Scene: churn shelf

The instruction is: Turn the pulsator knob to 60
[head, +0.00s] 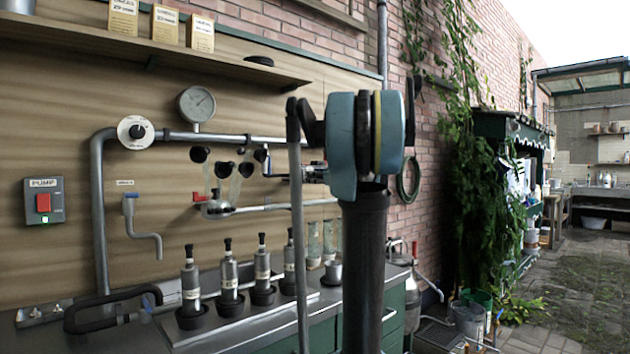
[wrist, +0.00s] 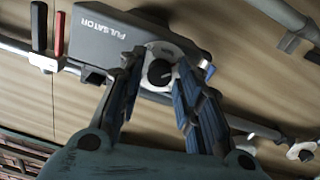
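My gripper (wrist: 160,63) is open, with one finger on each side of the knob. The knob shows between the fingertips, and I see no clear contact. The dial marks are too small to read. In the head view, my arm stands in front of this stretch of wall, and only part of a dark fitting (head: 314,172) shows beside it.
A red lever (wrist: 59,34) stands beside the box. The head view shows a white dial with a black knob (head: 136,132), a pressure gauge (head: 197,103), a PUMP switch box (head: 44,201) and several metal cylinders on the counter (head: 250,328). The paved floor at right is partly clear.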

